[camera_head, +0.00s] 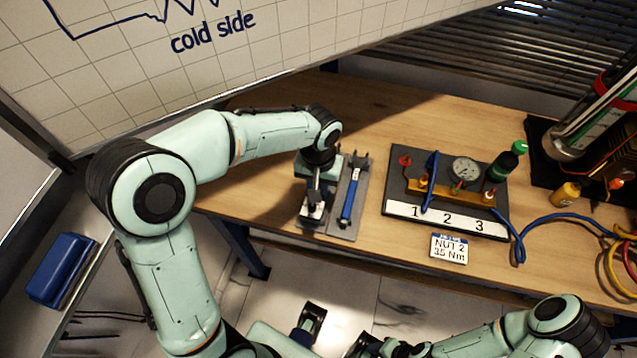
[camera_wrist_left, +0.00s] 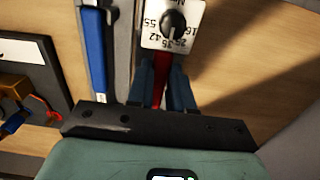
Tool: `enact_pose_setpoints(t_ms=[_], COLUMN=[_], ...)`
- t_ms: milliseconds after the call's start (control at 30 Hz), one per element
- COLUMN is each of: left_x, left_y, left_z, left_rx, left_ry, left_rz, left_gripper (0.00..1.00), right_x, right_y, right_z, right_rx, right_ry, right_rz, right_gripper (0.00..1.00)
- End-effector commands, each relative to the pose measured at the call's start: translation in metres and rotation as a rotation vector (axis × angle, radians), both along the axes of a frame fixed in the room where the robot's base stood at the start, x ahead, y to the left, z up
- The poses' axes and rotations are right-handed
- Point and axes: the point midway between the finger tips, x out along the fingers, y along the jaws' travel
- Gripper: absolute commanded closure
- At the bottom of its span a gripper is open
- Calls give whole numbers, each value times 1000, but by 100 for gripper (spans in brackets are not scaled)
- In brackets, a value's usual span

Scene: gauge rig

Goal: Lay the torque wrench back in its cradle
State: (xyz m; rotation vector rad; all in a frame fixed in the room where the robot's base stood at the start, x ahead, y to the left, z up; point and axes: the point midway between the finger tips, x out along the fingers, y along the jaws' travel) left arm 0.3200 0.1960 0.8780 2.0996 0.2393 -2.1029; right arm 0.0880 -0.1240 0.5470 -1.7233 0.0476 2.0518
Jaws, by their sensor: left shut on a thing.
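A white dial plate with numbers and a black knob (camera_wrist_left: 173,22) shows just beyond the fingers. A blue-handled spanner (camera_head: 348,198) lies on the tray beside the gripper.
A dark gauge board (camera_head: 397,183) with a brass manifold, round gauge and positions 1, 2, 3 stands right of the tray. A "NUT 2 35 Nm" card (camera_head: 449,248) is at the bench's front edge. A blue hose (camera_head: 560,218) runs rightward. Bare wood lies behind the tray.

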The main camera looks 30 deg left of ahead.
Motion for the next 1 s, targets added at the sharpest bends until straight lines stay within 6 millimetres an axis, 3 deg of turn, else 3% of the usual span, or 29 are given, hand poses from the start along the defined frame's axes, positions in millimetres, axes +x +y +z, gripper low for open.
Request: enact_pose_setpoints(t_ms=[1000], left_x=[0], left_y=[0], left_z=[-16], left_rx=[0], left_ry=[0], left_rz=[0], left_gripper=[100], right_x=[-3], right_y=[0], right_z=[-11], right_rx=[0], right_ry=[4], right_rz=[0], right_gripper=[53])
